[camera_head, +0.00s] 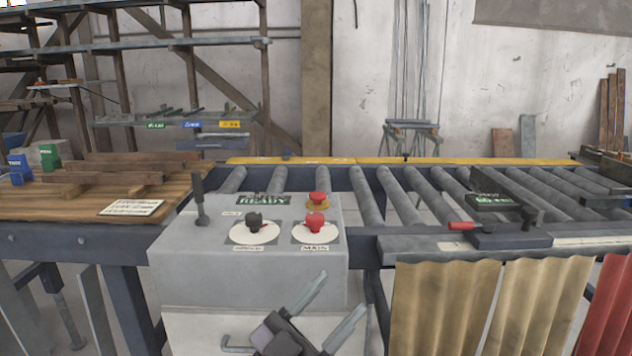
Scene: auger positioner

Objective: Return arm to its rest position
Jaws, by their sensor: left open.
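My left gripper (328,312) is at the bottom centre, in front of the lower part of the grey control box. Its two fingers are apart and nothing shows between them. The control box (190,262) carries a black knob (254,222), a red knob (315,222), a red button on a yellow base (318,199) and an upright black lever (200,203). A small display reading READY (263,200) is on its top. My right gripper is not in view.
A roller conveyor (368,200) runs right of the box, with a dark clamp-like device with a red handle (480,232) on its near rail. Curtains (440,300) hang below. A wooden table (60,205) with timber pieces is at left.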

